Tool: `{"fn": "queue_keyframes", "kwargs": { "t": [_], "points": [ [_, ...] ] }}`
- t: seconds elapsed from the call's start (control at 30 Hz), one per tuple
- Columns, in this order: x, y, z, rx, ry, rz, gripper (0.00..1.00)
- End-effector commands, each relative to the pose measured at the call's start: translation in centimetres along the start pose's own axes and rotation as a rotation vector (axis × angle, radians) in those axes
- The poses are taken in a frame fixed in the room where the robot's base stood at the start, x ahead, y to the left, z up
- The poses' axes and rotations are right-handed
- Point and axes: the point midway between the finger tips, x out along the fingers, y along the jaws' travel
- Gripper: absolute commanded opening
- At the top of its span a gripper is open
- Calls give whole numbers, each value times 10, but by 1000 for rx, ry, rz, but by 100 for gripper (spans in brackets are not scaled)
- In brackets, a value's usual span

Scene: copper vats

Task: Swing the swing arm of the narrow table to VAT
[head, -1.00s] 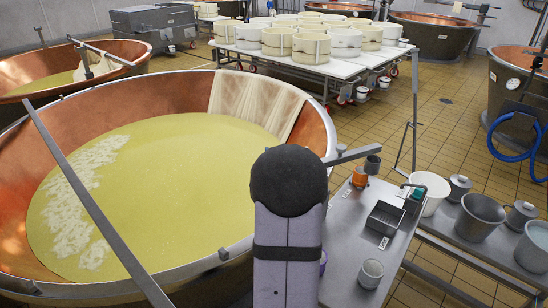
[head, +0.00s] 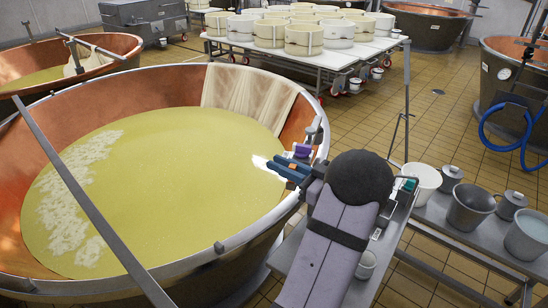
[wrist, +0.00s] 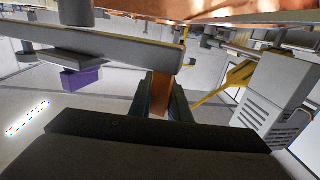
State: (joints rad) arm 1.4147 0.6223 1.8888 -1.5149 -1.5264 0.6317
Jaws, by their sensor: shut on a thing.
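My gripper (head: 291,168) is over the right rim of the large vat (head: 222,78), with its blue fingers pointing left above the yellow liquid. It is shut on an orange handle (wrist: 160,95), which shows between the fingers in the wrist view. The swing arm is a grey bar (wrist: 110,42) crossing the upper left of the wrist view, ending close to the handle. A purple block (wrist: 82,79) on a grey plate is beside the bar; purple also shows near the fingers in the head view (head: 302,149). My arm hides most of the narrow table (head: 388,245) and the bar's pivot.
A white bucket (head: 422,181) and grey pots (head: 470,207) stand on a low bench at the right. A long grey bar (head: 85,195) crosses the vat's left side. A table of round moulds (head: 303,40) is at the back, with open tiled floor before it.

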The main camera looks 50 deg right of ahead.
Motion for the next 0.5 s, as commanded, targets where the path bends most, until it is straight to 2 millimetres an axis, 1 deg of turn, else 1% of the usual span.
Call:
{"fn": "queue_keyframes", "kwargs": {
  "t": [0.03,0.2,0.5],
  "points": [
    [-6,3,-3,-3,4,-39,0],
    [-19,3,-1,-3,3,-175,0],
    [-36,6,-1,-4,4,-350,0]
  ]
}}
